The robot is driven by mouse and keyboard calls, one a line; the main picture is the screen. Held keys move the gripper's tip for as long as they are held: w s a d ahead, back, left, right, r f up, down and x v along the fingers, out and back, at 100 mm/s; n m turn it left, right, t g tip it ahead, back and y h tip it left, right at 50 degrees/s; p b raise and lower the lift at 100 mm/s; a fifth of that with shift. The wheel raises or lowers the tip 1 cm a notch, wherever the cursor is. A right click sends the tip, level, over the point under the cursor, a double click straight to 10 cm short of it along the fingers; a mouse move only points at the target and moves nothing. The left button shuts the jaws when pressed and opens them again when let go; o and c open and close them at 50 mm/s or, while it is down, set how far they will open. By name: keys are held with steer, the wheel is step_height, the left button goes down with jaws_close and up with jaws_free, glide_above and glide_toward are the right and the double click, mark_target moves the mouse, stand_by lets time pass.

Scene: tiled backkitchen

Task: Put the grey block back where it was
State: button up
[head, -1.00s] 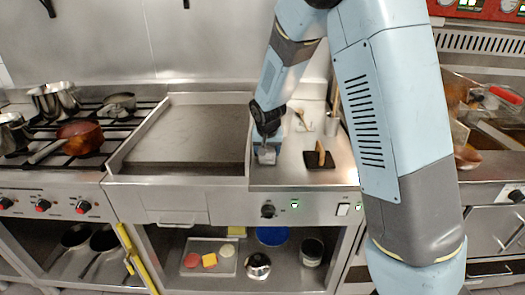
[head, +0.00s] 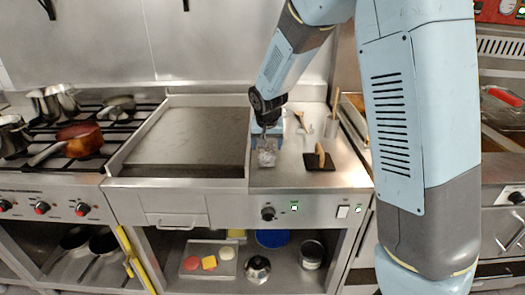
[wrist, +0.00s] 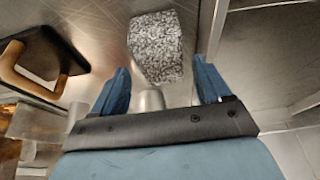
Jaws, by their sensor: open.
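The grey speckled block (head: 267,157) sits on the steel counter (head: 290,178), just right of the griddle. My gripper (head: 268,144) is above it, with the blue fingers partly hidden by the wrist in the head view. In the wrist view the block (wrist: 157,48) lies beyond the fingertips, roughly centred between them. My gripper (wrist: 161,75) is open there, with nothing between its fingers touching either one.
A black press with a wooden handle (head: 320,160) lies right of the block. The front counter strip is clear.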

steer(key=v, duration=0.7)
steer(key=s+d+r, duration=1)
steer(key=s+d, duration=0.2)
steer(key=d, duration=0.3)
steer(key=s+d+r, duration=0.1)
steer(key=s+d, duration=0.1)
steer(key=s, duration=0.6)
steer(key=s+d+r+t, duration=0.1)
steer(key=s+d, duration=0.1)
steer(key=s, duration=0.7)
steer(key=shift+s+d+r, duration=0.2)
steer(key=shift+d, duration=0.2)
